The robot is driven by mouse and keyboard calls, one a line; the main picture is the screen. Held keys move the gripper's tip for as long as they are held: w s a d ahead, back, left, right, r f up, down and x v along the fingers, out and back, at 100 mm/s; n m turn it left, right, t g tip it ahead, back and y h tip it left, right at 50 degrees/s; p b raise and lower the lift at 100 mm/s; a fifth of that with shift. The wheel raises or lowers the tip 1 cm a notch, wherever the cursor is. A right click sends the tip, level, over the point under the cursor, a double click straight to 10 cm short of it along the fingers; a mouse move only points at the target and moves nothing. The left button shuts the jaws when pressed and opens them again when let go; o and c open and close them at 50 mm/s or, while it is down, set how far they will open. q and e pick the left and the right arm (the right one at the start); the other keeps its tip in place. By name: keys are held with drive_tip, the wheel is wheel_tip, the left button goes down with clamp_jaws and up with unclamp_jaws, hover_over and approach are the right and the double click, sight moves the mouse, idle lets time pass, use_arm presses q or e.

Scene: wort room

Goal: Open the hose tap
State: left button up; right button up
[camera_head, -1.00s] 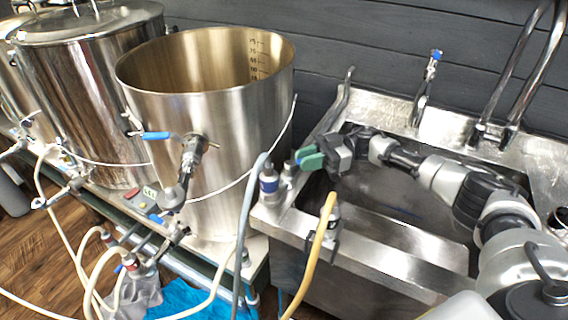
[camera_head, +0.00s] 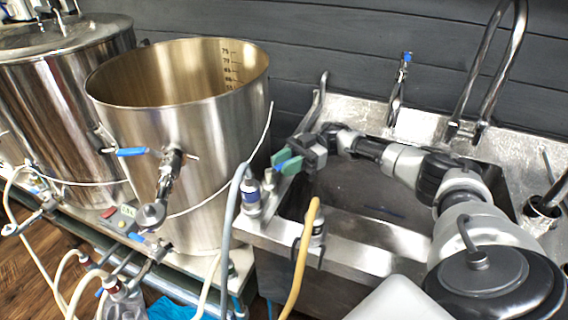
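My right gripper (camera_head: 285,161), with green finger pads, is over the sink's left rim, just right of the big open pot. The pads are small and close together here, and I cannot tell whether they are open or shut. Just below them, a grey hose (camera_head: 231,215) runs to a metal fitting with a blue band (camera_head: 250,193) on the rim. A bit of blue shows by the pads; I cannot tell whether they touch it. A slim tap with a blue top (camera_head: 402,75) stands upright at the sink's back. My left gripper is out of view.
A yellow hose (camera_head: 301,260) hangs at the sink's (camera_head: 350,252) front left. A tall curved faucet (camera_head: 490,80) rises at the back right.

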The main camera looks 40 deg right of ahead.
drive_tip(key=shift+o, duration=1.3)
use_arm(q)
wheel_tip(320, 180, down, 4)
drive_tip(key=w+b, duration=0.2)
drive_tip(key=b, duration=0.3)
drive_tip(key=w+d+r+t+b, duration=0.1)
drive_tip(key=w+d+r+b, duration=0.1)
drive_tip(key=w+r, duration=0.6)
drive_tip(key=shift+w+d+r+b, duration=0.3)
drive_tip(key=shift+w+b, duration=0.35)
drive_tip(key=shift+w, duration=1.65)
use_arm(e)
drive_tip(key=d, duration=1)
drive_tip(key=shift+d, duration=0.35)
